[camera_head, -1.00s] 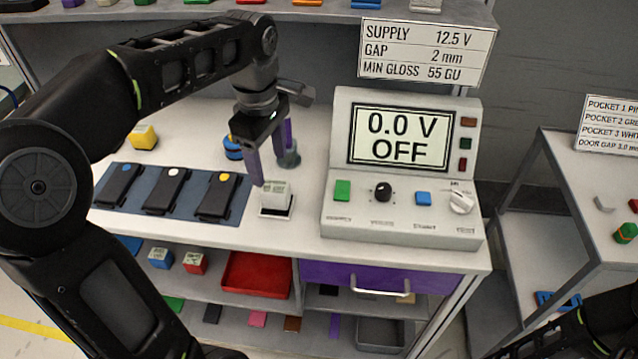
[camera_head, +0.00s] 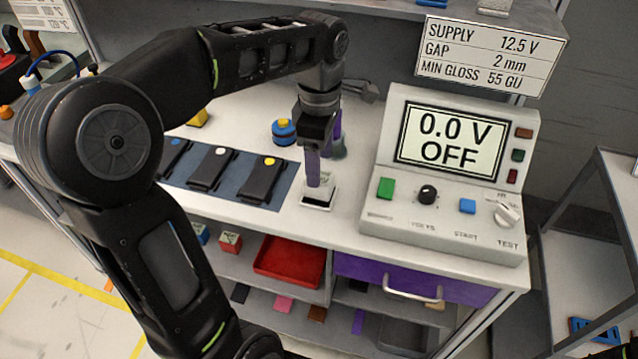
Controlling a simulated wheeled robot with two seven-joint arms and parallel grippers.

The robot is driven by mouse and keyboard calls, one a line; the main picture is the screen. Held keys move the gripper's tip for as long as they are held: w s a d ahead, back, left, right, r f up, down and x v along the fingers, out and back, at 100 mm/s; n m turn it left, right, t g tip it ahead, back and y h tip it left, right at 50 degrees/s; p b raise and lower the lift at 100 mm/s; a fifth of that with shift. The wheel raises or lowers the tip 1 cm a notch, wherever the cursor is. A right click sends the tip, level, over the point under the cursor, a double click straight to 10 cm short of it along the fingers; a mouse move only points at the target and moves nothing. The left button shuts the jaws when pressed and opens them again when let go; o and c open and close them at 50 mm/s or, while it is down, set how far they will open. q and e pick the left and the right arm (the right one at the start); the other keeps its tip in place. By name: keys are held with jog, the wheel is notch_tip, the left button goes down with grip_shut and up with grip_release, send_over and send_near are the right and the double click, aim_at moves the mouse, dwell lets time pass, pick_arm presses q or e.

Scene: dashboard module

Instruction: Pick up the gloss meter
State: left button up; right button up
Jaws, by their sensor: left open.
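A small pale block with a printed top, apparently the gloss meter (camera_head: 322,191), sits on the white bench just left of the grey control console. It has a dark band near its base. My left gripper (camera_head: 325,167) points down at it with two purple fingers, open. The nearer finger overlaps the block's top in the picture; the farther finger is partly hidden behind it. I cannot tell whether they touch the block.
The console (camera_head: 448,205) reads 0.0 V OFF, close right of the block. A blue mat (camera_head: 232,191) with several black modules lies to the left. A blue and yellow round object (camera_head: 284,132) stands behind. A purple drawer (camera_head: 465,290) is below the bench top.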

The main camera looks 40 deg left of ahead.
pick_arm(q)
jog(key=shift+f, duration=2.65)
grip_shut()
